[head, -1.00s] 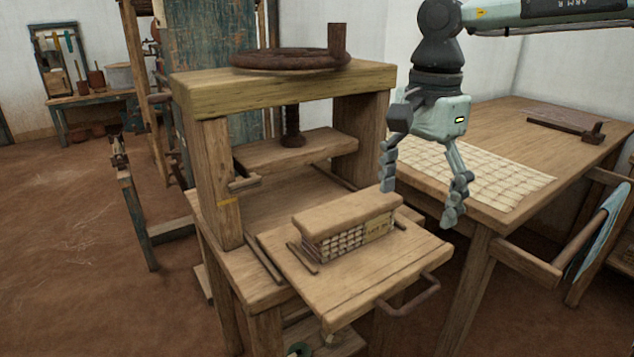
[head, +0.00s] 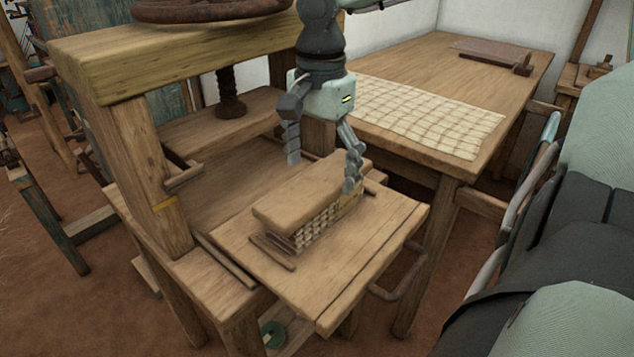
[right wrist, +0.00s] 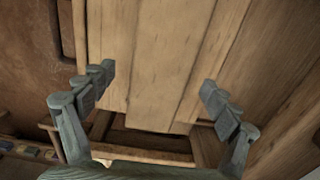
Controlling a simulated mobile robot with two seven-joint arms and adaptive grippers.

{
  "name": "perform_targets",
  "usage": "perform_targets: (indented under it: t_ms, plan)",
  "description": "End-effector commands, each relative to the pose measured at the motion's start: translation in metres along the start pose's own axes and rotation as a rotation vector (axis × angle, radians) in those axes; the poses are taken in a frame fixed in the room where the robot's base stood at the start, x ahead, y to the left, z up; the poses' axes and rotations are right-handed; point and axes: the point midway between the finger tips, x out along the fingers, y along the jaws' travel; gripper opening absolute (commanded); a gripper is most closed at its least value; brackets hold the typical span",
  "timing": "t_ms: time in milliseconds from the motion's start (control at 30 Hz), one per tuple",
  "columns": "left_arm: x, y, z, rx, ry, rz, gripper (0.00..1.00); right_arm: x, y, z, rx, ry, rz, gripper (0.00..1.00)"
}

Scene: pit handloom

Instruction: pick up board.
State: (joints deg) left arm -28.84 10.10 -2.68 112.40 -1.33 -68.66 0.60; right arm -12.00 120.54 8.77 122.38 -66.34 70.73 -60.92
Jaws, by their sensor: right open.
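The board (head: 308,194) is a flat wooden slab lying on top of a woven-patterned stack (head: 318,230). The stack rests on the pull-out wooden tray (head: 365,255) of a screw press. My right gripper (head: 321,173) points down just above the board, its two fingers spread apart. One finger is over the board's back left side and the other is near its right end; I cannot tell whether either touches it. In the right wrist view the open fingers (right wrist: 160,86) frame wooden planks, with nothing held between them. My left gripper is not in view.
The press's thick upper beam (head: 165,60) and post (head: 143,175) stand close to the left. A table (head: 420,75) with a light grid-patterned sheet (head: 425,115) is behind at the right. A metal handle (head: 400,275) sticks out of the tray's front. The tray's front right part is clear.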

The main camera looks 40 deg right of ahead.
Motion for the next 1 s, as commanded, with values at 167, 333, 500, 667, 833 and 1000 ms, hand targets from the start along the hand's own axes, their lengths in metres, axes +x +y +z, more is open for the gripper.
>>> perform_targets:
  t_ms: [167,333,500,667,833,1000]
  plan:
    - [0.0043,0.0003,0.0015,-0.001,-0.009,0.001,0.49,0.0125,0.0003,0.0,0.0,-0.001,0.0,0.88]
    - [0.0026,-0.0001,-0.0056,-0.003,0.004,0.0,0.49,0.0124,0.0001,-0.0001,0.0,-0.001,-0.001,0.88]
    - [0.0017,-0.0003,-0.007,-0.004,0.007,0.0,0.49,0.0122,0.0,-0.0001,0.0,-0.001,-0.001,0.69]
    - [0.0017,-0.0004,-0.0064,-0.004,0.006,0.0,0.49,0.012,0.0,-0.0001,0.0,-0.001,-0.001,0.49]
    - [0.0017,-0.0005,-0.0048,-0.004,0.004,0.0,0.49,0.012,0.0,-0.0001,0.0,-0.001,-0.001,0.28]
    - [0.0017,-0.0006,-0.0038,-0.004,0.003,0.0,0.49,0.0116,-0.0002,-0.0001,0.0,-0.001,-0.002,0.28]
